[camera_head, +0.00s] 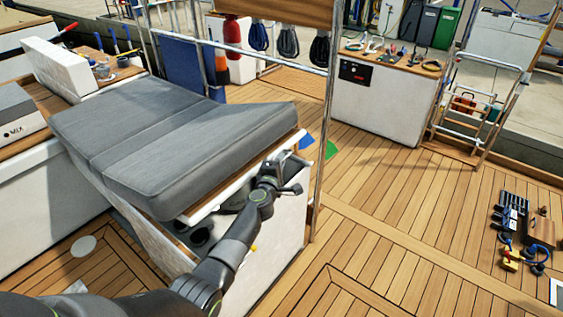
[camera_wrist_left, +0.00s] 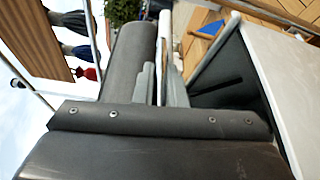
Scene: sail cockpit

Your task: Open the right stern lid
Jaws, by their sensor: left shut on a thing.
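The stern lid (camera_head: 175,135) is a board topped with a thick grey cushion, in the middle left of the head view. It is tilted, with its near right edge raised off the white locker (camera_head: 280,235). A dark gap with dark round things (camera_head: 198,238) shows under that edge. My left gripper (camera_head: 284,183) is at the lid's right end and is shut on its edge. In the left wrist view its fingers (camera_wrist_left: 165,85) close around a thin pale strip; the exact contact is partly hidden. My right gripper is not in view.
A steel post (camera_head: 326,130) stands close to the right of my left gripper. A white cabinet (camera_head: 375,105) with tools stands at the back. Tools (camera_head: 520,230) lie on the deck at far right. The teak deck (camera_head: 410,215) between is clear.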

